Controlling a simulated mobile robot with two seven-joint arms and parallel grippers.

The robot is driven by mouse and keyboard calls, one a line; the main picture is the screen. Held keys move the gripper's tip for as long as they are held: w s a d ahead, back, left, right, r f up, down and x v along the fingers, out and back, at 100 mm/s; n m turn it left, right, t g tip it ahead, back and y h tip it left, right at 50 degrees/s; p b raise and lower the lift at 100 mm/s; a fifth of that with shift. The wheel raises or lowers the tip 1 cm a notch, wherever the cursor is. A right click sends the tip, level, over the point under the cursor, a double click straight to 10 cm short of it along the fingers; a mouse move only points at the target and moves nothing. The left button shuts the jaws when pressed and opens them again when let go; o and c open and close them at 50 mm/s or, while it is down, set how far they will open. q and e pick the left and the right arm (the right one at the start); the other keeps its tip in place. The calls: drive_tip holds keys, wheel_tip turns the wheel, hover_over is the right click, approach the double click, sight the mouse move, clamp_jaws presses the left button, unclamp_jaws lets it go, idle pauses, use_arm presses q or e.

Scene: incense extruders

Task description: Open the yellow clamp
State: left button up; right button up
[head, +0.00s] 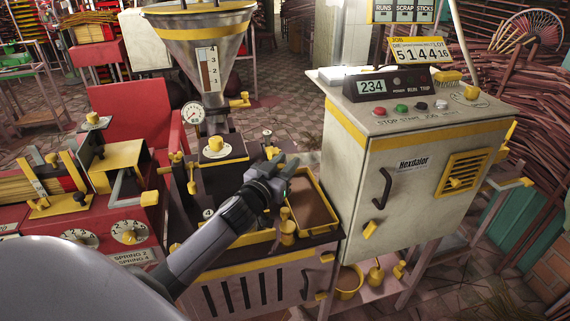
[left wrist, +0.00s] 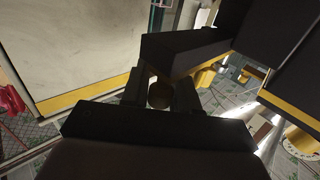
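My left gripper (head: 288,168) reaches over the extruder table, just in front of a small yellow part (head: 272,152) beside the dark extruder block (head: 225,180). I cannot tell for sure whether this part is the yellow clamp, as several yellow fittings sit around the block and the gripper hides some. In the left wrist view, the two fingers (left wrist: 160,92) stand apart with a round brownish thing (left wrist: 160,96) in the gap. Whether they press on it is not clear. My right gripper is not in view.
A metal hopper (head: 200,50) with a gauge stands over the block. A yellow-rimmed tray (head: 331,203) lies right of my gripper. The beige control cabinet (head: 365,140) stands close on the right. A red machine (head: 130,215) with dials is on the left.

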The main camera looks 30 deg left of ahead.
use_arm(q)
clamp_jaws()
drive_tip(key=s+d, duration=0.2)
drive_tip(key=shift+s+d+p, duration=0.15)
drive_tip(key=shift+d+p, duration=0.15)
drive_tip(key=shift+p, duration=0.05)
drive_tip(key=shift+o, duration=1.2)
unclamp_jaws()
drive_tip(key=s, duration=0.7)
drive_tip(key=shift+d, duration=0.3)
